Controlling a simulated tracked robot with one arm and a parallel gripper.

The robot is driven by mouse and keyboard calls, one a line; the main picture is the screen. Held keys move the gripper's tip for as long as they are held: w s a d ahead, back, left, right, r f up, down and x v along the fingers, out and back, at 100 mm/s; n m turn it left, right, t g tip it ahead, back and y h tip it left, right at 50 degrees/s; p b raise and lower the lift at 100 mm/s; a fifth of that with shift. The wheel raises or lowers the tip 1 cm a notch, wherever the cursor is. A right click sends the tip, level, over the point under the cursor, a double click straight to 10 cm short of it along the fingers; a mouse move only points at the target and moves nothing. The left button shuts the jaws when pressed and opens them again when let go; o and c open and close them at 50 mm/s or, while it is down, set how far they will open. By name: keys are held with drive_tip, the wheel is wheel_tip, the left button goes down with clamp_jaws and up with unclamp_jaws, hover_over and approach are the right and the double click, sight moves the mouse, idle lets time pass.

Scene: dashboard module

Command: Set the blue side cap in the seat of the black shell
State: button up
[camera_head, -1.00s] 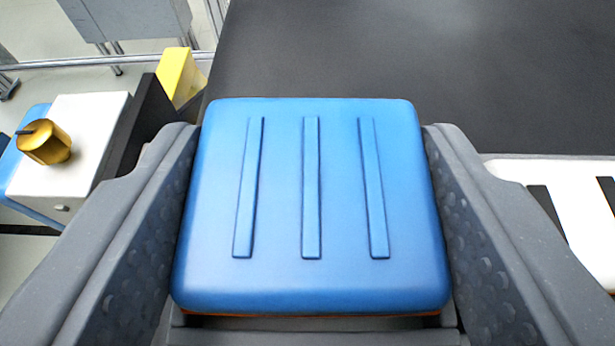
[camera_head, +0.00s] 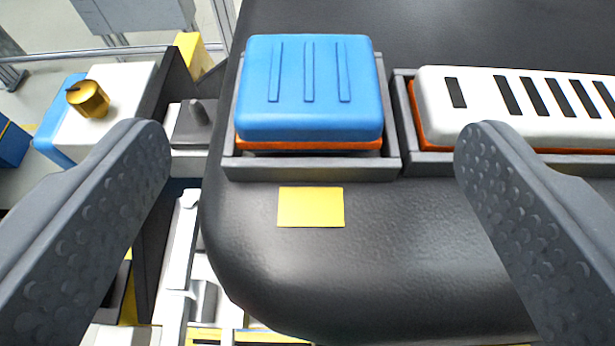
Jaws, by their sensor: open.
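The blue side cap (camera_head: 310,90), with three raised ribs on top and an orange underside, sits inside the grey-rimmed seat (camera_head: 300,172) at the left end of the black shell (camera_head: 400,255). It looks level, with its orange lower edge showing above the front rim. My gripper (camera_head: 312,140) is open and empty. Its two dark grey fingers stand wide apart, left and right in the near part of the view, back from the cap and not touching it.
A white slotted panel (camera_head: 520,100) lies in the neighbouring seat to the right. A yellow patch (camera_head: 311,207) marks the shell in front of the cap. A white and blue box with a gold knob (camera_head: 87,98) stands at left, beside metal framework.

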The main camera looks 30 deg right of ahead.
drive_tip(key=v, duration=0.7)
drive_tip(key=shift+b, duration=0.3)
drive_tip(key=shift+w+a+r, duration=0.1)
drive_tip(key=shift+a+r, duration=0.05)
drive_tip(key=shift+r, duration=0.05)
drive_tip(key=w+a+r+n+t+y+b, duration=0.25)
drive_tip(key=a+r+n+y, duration=0.25)
drive_tip(key=a+r, duration=1.65)
drive_tip(key=s+a+r+n+t+y, duration=0.1)
drive_tip(key=s+a+r, duration=0.3)
drive_tip(key=a, duration=0.5)
wheel_tip(320, 180, up, 3)
drive_tip(key=shift+s+a+f+y, duration=0.1)
drive_tip(key=shift+s+a+y, duration=0.1)
drive_tip(key=shift+s+y, duration=0.3)
drive_tip(key=shift+w, duration=0.15)
